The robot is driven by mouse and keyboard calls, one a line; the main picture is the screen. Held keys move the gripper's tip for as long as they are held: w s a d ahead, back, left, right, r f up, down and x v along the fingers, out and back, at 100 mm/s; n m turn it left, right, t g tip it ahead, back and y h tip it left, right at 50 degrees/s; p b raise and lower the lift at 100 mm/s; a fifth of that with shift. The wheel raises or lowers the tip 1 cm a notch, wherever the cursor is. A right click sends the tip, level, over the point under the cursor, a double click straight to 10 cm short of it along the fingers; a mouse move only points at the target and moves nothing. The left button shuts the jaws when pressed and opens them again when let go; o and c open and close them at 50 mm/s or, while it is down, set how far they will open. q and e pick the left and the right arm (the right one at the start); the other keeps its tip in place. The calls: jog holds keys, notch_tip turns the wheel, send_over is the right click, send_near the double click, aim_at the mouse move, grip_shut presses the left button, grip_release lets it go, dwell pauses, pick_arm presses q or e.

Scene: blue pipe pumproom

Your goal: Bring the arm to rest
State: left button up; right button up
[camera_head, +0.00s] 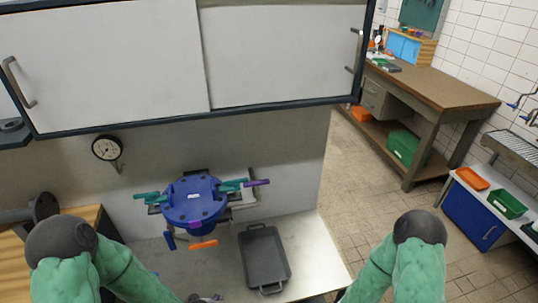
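My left arm (70,262) comes in at the lower left, with its elbow bent and the forearm running down to the bottom edge. A small dark part at the end of this arm, seemingly the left gripper (205,298), just shows at the bottom edge. Its fingers are mostly cut off, so I cannot tell whether it is open or shut. My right arm (415,262) is bent at the lower right, and its forearm runs out of the bottom of the picture. The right gripper is not in view.
White cabinets (285,55) hang above. Open floor (365,190) lies to the right, before a wooden workbench (440,88).

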pick_arm(q)
jog(key=s+d+f+g+h, duration=0.1)
jog(key=s+d+f+g, duration=0.3)
jog(key=s+d+f, duration=0.3)
jog(key=shift+s+f+g+h, duration=0.35)
jog(key=shift+s+f, duration=0.45)
jog(key=shift+s, duration=0.3)
